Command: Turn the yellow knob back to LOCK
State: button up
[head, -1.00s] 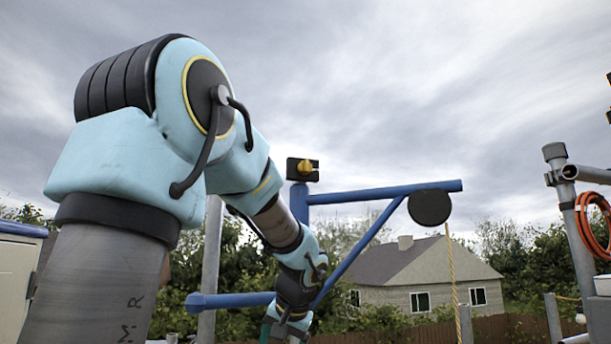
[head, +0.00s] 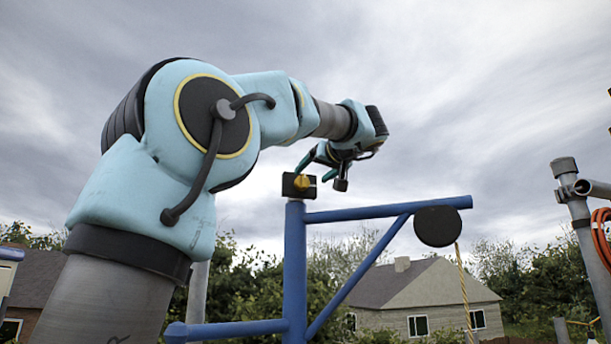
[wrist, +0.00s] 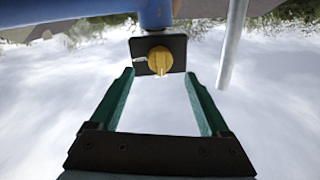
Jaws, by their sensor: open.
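The yellow knob (head: 302,182) sits on a dark plate (head: 289,187) at the top of the blue post. In the wrist view the yellow knob (wrist: 160,60) shows with its grip ridge upright in the picture. A small pale mark, too small to read, is left of it on the dark plate (wrist: 178,45). My gripper (head: 312,175) is open and empty, close above the knob in the head view. In the wrist view my gripper (wrist: 159,75) has its green fingers spread, with the knob between and just beyond the tips, seemingly apart from both.
The blue post (head: 295,260) carries a blue beam (head: 380,209) and brace, with a black disc (head: 437,226) and a hanging yellow rope. In the wrist view a grey pole (wrist: 232,45) stands right of the plate. Open sky surrounds my raised arm.

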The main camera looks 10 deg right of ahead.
aim_at(305, 180)
jog(key=p+x, duration=0.2)
jog(key=x, duration=0.2)
jog(key=shift+w+r, duration=0.15)
jog(key=shift+w, duration=0.05)
jog(key=shift+w+a, duration=0.15)
jog(key=shift+w, duration=0.5)
jog(key=shift+f, duration=0.2)
jog(key=shift+c, duration=0.2)
grip_shut()
